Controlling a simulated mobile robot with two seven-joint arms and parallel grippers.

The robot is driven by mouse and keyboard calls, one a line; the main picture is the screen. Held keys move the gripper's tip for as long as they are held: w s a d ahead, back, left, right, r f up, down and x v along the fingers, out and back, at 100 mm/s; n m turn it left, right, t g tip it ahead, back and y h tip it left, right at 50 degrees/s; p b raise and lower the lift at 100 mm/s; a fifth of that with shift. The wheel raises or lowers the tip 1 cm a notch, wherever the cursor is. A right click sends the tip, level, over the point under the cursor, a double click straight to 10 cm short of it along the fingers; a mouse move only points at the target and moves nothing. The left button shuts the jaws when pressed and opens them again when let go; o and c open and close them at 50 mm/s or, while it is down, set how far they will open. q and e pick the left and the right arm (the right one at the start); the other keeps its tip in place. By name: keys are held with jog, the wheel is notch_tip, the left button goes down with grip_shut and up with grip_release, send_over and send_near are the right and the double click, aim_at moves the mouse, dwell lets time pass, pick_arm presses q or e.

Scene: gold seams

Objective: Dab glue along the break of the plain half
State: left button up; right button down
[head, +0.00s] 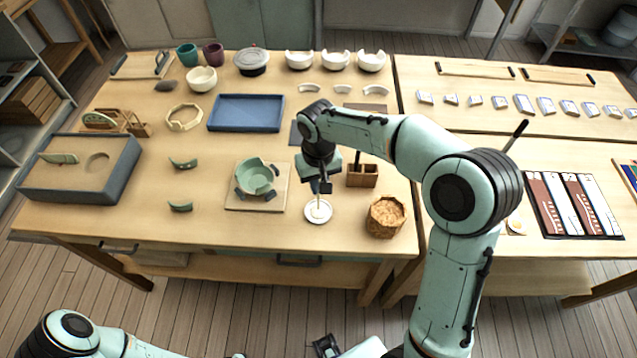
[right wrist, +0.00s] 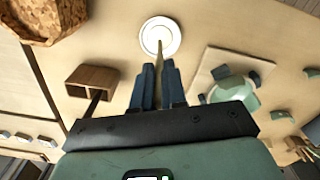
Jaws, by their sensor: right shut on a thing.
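My right gripper (head: 321,186) is shut on a thin tan stick (head: 319,201), pointing down. In the right wrist view the stick (right wrist: 160,52) runs from between the blue fingers to a small white dish (right wrist: 160,28). The stick's tip is over or in the dish (head: 318,212); contact is unclear. Left of it, a broken green bowl (head: 255,176) sits between dark pads on a square board (head: 240,203). Loose green shards lie left of the board, one upper (head: 183,163), one lower (head: 180,207). I cannot tell which piece is the plain half.
A wooden holder (head: 362,180) stands right of the gripper, and a cork-coloured pot (head: 386,217) near the front edge. A blue tray (head: 246,113) lies behind the board. A grey sand tray (head: 127,165) is at far left.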

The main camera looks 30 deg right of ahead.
jog(key=shift+w+r+p, duration=0.1)
jog(key=shift+r+p, duration=1.25)
jog(key=shift+r, duration=1.4)
pick_arm(q)
jog(key=w+r, duration=0.1)
jog(key=r, duration=0.1)
jog(key=w+r, duration=0.1)
jog(key=shift+w+r, duration=0.4)
pick_arm(e)
jog(key=shift+f, duration=0.1)
pick_arm(q)
jog(key=shift+s, duration=0.1)
